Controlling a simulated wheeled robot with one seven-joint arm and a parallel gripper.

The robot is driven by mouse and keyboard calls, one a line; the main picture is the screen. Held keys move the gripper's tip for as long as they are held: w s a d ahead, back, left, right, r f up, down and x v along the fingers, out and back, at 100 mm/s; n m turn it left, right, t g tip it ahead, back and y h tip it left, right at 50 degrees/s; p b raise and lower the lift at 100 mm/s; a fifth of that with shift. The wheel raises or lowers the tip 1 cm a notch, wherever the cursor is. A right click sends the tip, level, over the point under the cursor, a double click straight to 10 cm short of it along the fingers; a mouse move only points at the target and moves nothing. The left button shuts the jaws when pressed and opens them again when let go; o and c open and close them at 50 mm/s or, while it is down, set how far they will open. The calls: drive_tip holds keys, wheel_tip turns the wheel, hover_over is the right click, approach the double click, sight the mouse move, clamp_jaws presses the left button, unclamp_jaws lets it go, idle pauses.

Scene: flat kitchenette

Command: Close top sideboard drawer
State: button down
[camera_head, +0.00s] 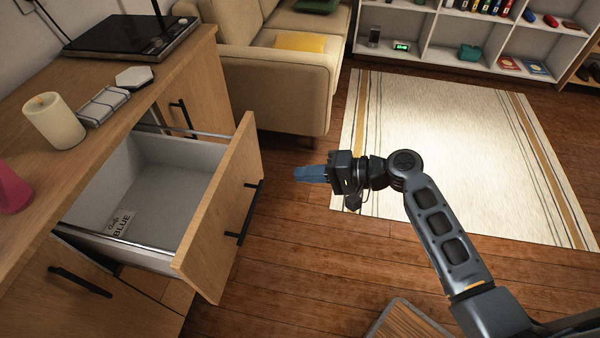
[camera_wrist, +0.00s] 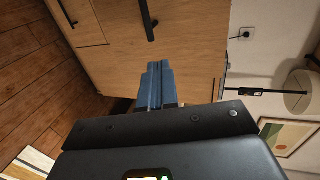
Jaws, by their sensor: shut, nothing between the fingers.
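The top sideboard drawer (camera_head: 165,185) is pulled well out of the wooden sideboard (camera_head: 60,135) at the left of the head view. A card with the word BLUE lies inside it. In the wrist view the shut fingers (camera_wrist: 155,84) point at a wooden front (camera_wrist: 165,40) with a black handle (camera_wrist: 147,18).
A candle (camera_head: 54,122), a white hexagonal object (camera_head: 134,78) and a dark turntable-like device (camera_head: 130,38) stand on the sideboard top. A beige sofa (camera_head: 290,85) is behind the drawer. A light rug (camera_head: 450,140) covers floor at the right. Bare wooden floor lies between drawer and gripper.

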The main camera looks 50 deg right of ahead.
drive_tip(key=b, duration=0.2)
approach(247, 173)
drive_tip(key=x, duration=0.5)
drive_tip(key=shift+w+a+f, duration=0.1)
drive_tip(key=shift+f, duration=0.05)
drive_tip(key=shift+w+a, duration=0.3)
drive_tip(key=shift+w, duration=0.15)
drive_tip(key=w+a+b, duration=0.3)
drive_tip(key=w+a, duration=0.3)
drive_tip(key=w, duration=0.5)
drive_tip(key=w+a+b, duration=0.4)
drive_tip(key=w+a, duration=0.3)
drive_tip(key=w, duration=0.5)
drive_tip(key=shift+w+a, duration=0.3)
drive_tip(key=shift+a, duration=0.05)
drive_tip(key=shift+r, duration=0.25)
